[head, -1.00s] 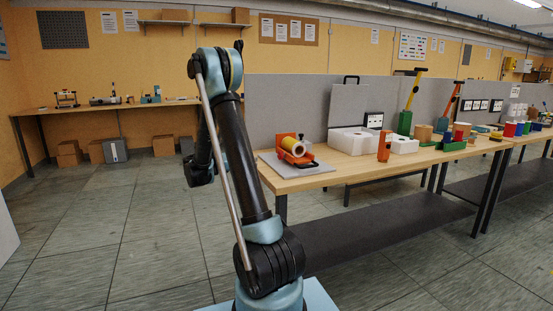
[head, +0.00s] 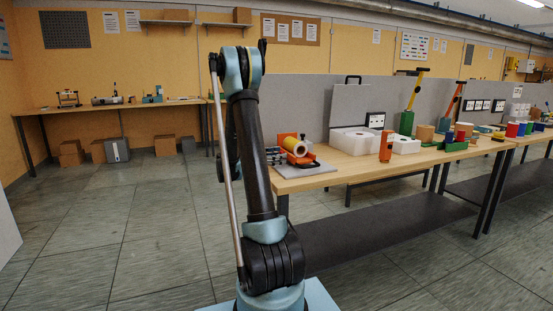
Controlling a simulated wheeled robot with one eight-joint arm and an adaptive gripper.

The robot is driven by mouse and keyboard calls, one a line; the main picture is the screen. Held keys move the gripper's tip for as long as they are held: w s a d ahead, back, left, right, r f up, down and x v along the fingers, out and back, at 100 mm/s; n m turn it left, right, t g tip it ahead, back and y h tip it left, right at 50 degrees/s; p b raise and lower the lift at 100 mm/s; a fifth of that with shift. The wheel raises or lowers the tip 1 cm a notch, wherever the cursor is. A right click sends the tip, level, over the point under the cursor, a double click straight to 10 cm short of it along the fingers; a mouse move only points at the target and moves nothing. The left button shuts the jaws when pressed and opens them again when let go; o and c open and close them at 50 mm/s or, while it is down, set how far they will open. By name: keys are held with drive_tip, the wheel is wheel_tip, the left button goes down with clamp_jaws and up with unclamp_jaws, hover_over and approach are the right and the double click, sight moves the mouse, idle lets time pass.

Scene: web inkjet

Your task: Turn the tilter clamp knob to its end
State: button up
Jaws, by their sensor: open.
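The tilter is an orange bracket (head: 289,138) that carries a roll with a yellow wrap and a pale end (head: 297,147). It stands on a grey plate (head: 300,172) at the left end of the near bench. A clamp knob is too small to make out for sure. My gripper (head: 279,156) shows as small dark parts just right of my upper arm, in front of the tilter's left side. My arm hides the rest of it. It is open, and I see nothing held. I cannot tell whether it touches the tilter.
The wooden bench (head: 350,167) runs to the right. On it are white boxes (head: 350,139), an orange stand (head: 386,147), and a green-based tool with a yellow handle (head: 407,122). A grey partition (head: 301,100) stands behind. The floor at the left is clear.

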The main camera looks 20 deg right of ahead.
drive_tip(key=c, duration=1.1)
drive_tip(key=shift+m, duration=2.4)
drive_tip(key=o, duration=1.1)
drive_tip(key=shift+s, duration=0.1)
